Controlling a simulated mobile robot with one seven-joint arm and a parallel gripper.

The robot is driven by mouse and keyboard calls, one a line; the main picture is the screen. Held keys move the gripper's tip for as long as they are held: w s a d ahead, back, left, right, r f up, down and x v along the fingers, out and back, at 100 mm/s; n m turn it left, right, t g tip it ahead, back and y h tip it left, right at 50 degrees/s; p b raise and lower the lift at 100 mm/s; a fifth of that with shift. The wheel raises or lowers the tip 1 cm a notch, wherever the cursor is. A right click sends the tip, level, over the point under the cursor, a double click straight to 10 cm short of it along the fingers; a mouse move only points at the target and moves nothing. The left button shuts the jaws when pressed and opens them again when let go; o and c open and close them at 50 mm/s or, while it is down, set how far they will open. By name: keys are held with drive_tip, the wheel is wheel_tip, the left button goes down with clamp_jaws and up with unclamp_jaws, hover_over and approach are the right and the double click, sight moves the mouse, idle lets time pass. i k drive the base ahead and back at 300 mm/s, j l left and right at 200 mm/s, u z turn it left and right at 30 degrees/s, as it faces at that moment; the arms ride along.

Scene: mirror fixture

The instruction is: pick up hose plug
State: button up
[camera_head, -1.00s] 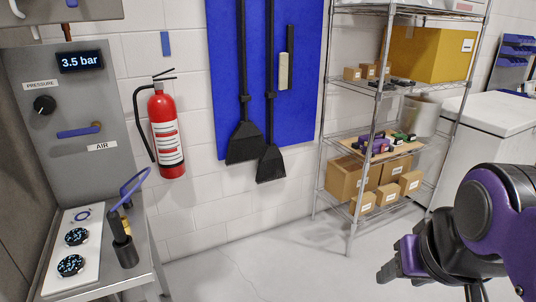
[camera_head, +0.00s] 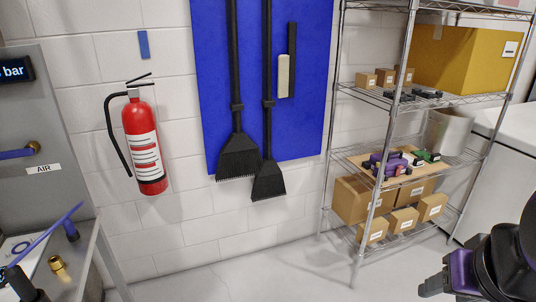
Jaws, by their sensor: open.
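A short upright blue cylinder (camera_head: 71,230) and a small brass fitting (camera_head: 58,267) stand on the metal bench at the lower left. A thin blue hose or tube (camera_head: 45,235) slants up beside them, near a black cylindrical piece (camera_head: 20,285) cut by the picture's edge. I cannot tell for sure which of these is the hose plug. My gripper (camera_head: 436,287), black and purple, is at the lower right, open and apparently empty, far from the bench. Its fingertips are partly hard to make out against my dark arm.
The metal bench (camera_head: 85,275) and grey gauge panel (camera_head: 70,130) are at the left edge. A red fire extinguisher (camera_head: 143,145) and a blue board (camera_head: 310,110) with brushes hang on the wall. A wire shelf (camera_head: 350,160) with boxes stands right. Floor between is clear.

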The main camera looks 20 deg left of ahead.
sight(68, 226)
drive_tip(key=i+j+u, duration=0.1)
drive_tip(key=i+u, duration=0.35)
drive_tip(key=u, duration=0.3)
drive_tip(key=i+u, duration=0.55)
drive_tip(key=u, duration=0.15)
drive_tip(key=i+u, duration=0.2)
drive_tip(key=u, duration=0.15)
drive_tip(key=i+l+u, duration=0.15)
drive_tip(key=u, duration=0.2)
drive_tip(key=i, duration=0.05)
